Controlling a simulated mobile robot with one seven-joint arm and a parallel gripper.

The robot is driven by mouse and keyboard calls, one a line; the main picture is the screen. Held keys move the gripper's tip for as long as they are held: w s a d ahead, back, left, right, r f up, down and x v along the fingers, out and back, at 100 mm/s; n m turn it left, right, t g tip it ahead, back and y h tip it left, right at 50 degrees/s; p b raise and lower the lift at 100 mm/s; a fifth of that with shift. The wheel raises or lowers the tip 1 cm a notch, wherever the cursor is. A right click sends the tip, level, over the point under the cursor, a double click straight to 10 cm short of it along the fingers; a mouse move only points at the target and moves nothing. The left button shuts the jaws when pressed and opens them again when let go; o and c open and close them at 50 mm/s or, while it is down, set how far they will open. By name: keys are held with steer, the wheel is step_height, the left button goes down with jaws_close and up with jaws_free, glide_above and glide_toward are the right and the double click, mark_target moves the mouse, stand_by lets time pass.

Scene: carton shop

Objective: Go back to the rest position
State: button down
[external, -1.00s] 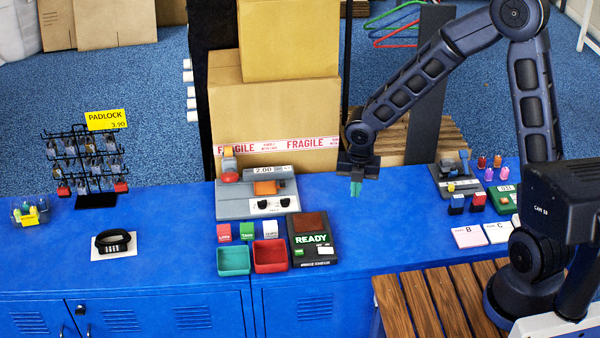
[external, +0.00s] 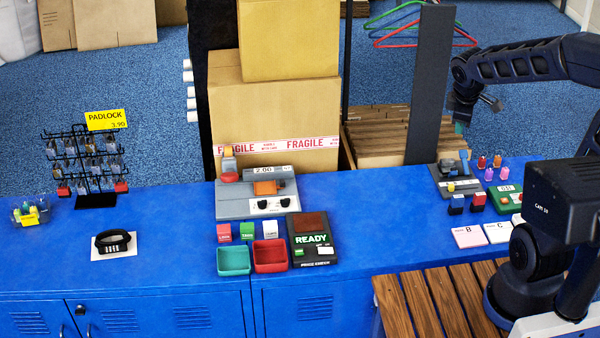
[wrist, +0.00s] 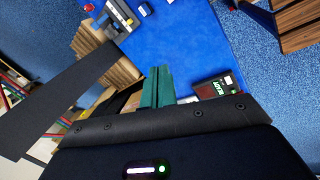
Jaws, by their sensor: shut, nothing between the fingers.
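My gripper (external: 460,127) is at the right in the external view, raised above the back edge of the blue counter, near the small grey device with a blue lever (external: 458,184). Its teal fingers are close together and empty. In the wrist view the teal fingers (wrist: 157,87) stand side by side, with the blue counter (wrist: 180,45) beyond them. My arm reaches in from the right edge of the external view, and part of it lies outside the frame.
A dark upright panel (external: 430,90) stands just left of my gripper. Small coloured pieces and cards B and C (external: 469,236) lie below it. The grey machine (external: 258,196), READY terminal (external: 312,240), two trays and padlock rack (external: 90,165) are further left. The counter between is clear.

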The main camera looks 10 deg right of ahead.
steer(key=s+d+r+m+t+y, duration=0.1)
steer(key=s+d+r+m, duration=0.5)
steer(key=s+d+m, duration=0.4)
steer(key=s+m, duration=0.2)
steer(key=shift+d+r+m, duration=0.15)
steer(key=shift+d+m, duration=0.15)
steer(key=shift+m, duration=0.1)
stand_by(1.4)
